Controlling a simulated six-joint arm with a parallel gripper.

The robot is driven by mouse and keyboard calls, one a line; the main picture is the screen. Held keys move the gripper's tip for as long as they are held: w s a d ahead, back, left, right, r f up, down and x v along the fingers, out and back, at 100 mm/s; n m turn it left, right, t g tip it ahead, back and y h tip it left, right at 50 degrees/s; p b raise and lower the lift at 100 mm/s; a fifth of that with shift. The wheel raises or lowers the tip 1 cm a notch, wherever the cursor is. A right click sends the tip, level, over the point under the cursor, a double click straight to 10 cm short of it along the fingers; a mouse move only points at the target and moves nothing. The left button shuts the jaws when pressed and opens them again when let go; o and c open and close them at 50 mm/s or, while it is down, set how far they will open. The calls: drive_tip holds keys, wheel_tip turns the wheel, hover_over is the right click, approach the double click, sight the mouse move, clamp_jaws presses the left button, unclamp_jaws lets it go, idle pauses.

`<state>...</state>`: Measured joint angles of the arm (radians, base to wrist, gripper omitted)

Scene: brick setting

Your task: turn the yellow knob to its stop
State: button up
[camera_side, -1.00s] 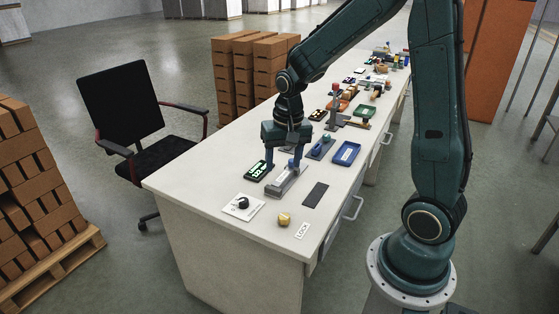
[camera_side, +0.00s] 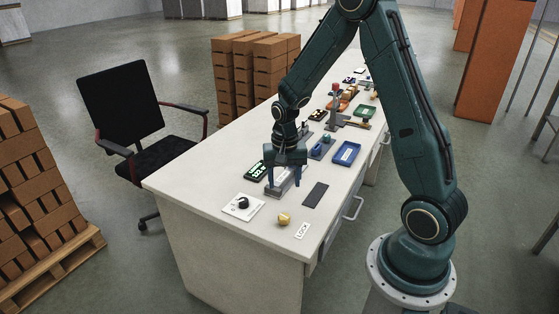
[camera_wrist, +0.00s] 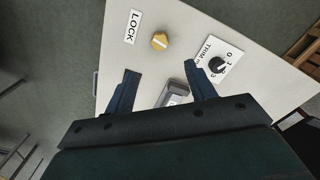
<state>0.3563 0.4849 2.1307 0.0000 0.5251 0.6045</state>
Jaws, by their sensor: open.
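The yellow knob (camera_side: 284,219) sits on the near end of the white table, beside a white LOCK label (camera_side: 302,230). It also shows in the wrist view (camera_wrist: 159,41), with the LOCK label (camera_wrist: 133,27) to its left. My gripper (camera_side: 284,185) is open and points down over a grey device, farther along the table than the knob. In the wrist view the two fingers (camera_wrist: 158,80) are spread apart, with the knob beyond the tips and between their lines. Nothing touches the knob. I cannot tell its turned angle.
A black knob on a white TRIM plate (camera_side: 241,207) stands left of the yellow knob. The grey device (camera_wrist: 177,93) is partly hidden by my gripper. A dark flat pad (camera_side: 315,194) and blue tray (camera_side: 347,153) lie to the right. Bare table surrounds the yellow knob.

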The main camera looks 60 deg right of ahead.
sight(284, 216)
drive_tip(key=shift+f, duration=6.4)
drive_tip(key=shift+c, duration=0.2)
drive_tip(key=c, duration=0.9)
